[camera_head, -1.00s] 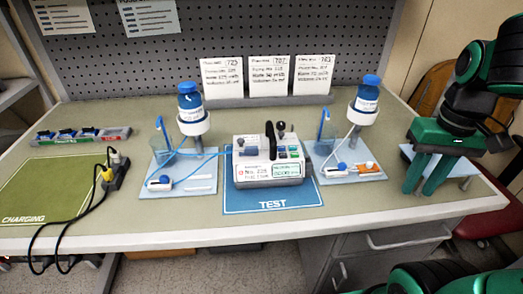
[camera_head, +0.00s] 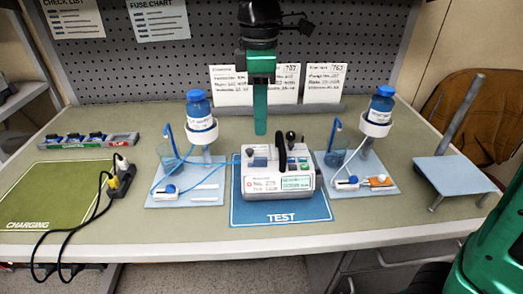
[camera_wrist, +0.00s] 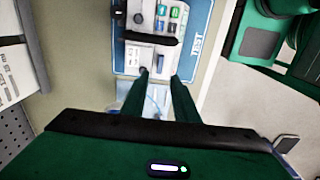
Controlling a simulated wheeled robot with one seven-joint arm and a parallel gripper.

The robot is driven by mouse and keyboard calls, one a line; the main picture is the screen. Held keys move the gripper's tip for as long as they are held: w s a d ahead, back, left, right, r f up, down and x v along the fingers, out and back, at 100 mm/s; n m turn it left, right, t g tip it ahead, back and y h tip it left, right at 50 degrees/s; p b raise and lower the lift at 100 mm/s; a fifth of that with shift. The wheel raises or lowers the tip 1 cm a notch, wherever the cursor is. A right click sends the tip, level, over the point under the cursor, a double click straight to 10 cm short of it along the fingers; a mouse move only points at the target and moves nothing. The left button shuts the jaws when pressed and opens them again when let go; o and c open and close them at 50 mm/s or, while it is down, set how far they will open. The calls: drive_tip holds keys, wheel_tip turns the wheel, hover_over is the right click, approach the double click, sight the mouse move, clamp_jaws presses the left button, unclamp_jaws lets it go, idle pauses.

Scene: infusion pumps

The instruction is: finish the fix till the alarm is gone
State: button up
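The white infusion pump (camera_head: 277,178) stands on the blue TEST mat (camera_head: 250,213). It has a black upright handle, a knob, green buttons and a lit front screen with a red mark; its text is too small to read surely. The pump also shows at the top of the wrist view (camera_wrist: 151,58). My gripper (camera_head: 261,132) points down above and behind the pump, seen edge-on. In the wrist view its two fingers (camera_wrist: 159,82) are apart with nothing held between them.
Drip stands with blue-capped bottles flank the pump, left (camera_head: 200,120) and right (camera_head: 377,115). A fuse rack (camera_head: 90,141), a black power block (camera_head: 122,180) with cables and a green CHARGING mat (camera_head: 40,195) are at left. An empty platform (camera_head: 455,175) stands at right. Cards (camera_head: 326,84) line the back.

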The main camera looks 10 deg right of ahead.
sight(260, 158)
wheel_tip(260, 158, down, 10)
drive_tip(key=shift+f, duration=0.1)
idle(0.4)
